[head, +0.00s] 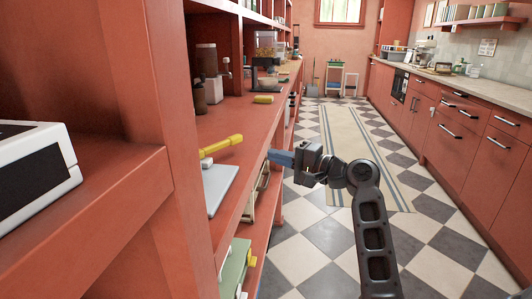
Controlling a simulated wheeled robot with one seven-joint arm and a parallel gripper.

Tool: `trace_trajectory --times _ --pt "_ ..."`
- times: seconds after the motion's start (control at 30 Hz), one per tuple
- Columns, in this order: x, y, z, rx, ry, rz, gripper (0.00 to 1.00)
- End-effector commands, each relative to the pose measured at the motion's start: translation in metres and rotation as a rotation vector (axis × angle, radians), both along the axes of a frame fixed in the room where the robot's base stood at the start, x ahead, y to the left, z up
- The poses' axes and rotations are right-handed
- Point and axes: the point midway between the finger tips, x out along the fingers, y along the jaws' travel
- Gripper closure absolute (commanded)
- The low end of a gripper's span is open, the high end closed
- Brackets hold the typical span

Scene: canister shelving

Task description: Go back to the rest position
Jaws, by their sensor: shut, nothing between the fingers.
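My gripper (281,157) is in the middle of the head view, at the end of my dark arm that rises from the lower right. Its blue-grey fingers are together and point left, with nothing between them. The fingertips are close to the front edge of the red shelf counter (230,118); whether they touch it I cannot tell. A yellow cylindrical object (221,145) lies on the counter to the left of the gripper, apart from it. A light grey flat board (217,186) lies just below it in the picture.
A red upright post (150,60) stands close on the left, with a white appliance (35,170) beside it. A green box (235,268) sits on the lower shelf. Checkered floor (330,238) and a beige runner (345,140) lie open ahead. Red cabinets (450,140) line the right.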

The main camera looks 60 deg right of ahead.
Motion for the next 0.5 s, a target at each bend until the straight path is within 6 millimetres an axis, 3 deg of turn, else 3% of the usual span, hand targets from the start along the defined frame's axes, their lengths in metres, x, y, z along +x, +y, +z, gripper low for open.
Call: trace_trajectory --times 0.2,0.5 --pt "-0.022 0.004 0.000 -0.001 0.000 -0.001 1.00" --pt "-0.025 0.005 0.000 0.000 0.001 0.000 1.00"
